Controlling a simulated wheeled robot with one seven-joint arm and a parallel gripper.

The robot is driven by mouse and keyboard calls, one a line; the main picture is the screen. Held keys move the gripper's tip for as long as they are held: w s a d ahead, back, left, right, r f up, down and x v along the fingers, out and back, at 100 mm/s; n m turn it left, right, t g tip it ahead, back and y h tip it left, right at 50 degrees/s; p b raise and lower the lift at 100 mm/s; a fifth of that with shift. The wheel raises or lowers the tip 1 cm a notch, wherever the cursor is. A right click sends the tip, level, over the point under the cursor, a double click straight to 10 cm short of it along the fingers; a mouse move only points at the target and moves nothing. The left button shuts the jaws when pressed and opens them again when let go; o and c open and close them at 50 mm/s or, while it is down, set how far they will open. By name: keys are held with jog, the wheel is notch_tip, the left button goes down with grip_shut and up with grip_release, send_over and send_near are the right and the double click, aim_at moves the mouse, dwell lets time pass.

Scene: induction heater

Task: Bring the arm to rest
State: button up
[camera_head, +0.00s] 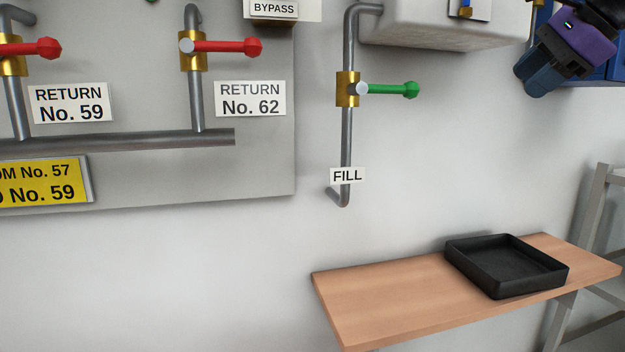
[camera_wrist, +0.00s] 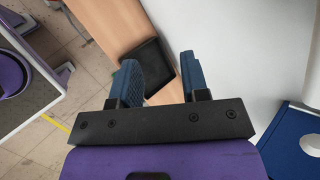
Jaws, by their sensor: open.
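My gripper (camera_wrist: 158,80) shows in the wrist view with its two blue fingers apart and nothing between them. In the head view, part of my gripper (camera_head: 540,77) shows at the top right, in front of the wall and a blue panel. It is well above the wooden shelf and touches nothing that I can see. The rest of my arm is mostly out of the head view.
A wooden shelf (camera_head: 390,290) holds a black tray (camera_head: 507,287) that looks empty. A fill pipe (camera_head: 347,140) with a green-handled valve (camera_head: 395,89) runs down the wall. Red-handled valves (camera_head: 230,47) sit on the panel at left. A blue object (camera_wrist: 292,145) is at right in the wrist view.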

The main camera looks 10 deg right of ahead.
jog(key=s+a+f+n+g+h, duration=0.1)
jog(key=s+a+f+n, duration=0.3)
jog(key=f+n, duration=0.2)
jog(key=s+a+f+n+g+h, duration=0.1)
jog(key=s+a+f+n, duration=0.4)
jog(key=f+n, duration=0.2)
jog(key=s+a+f+n+g+h, duration=0.1)
jog(key=s+a+f+n, duration=0.3)
jog(key=f, duration=0.6)
jog(key=s+n, duration=0.1)
jog(key=n, duration=0.1)
jog(key=shift+a+n+h, duration=0.2)
jog(key=shift+n+h, duration=0.1)
jog(key=shift+n, duration=0.1)
jog(key=shift+f, duration=0.1)
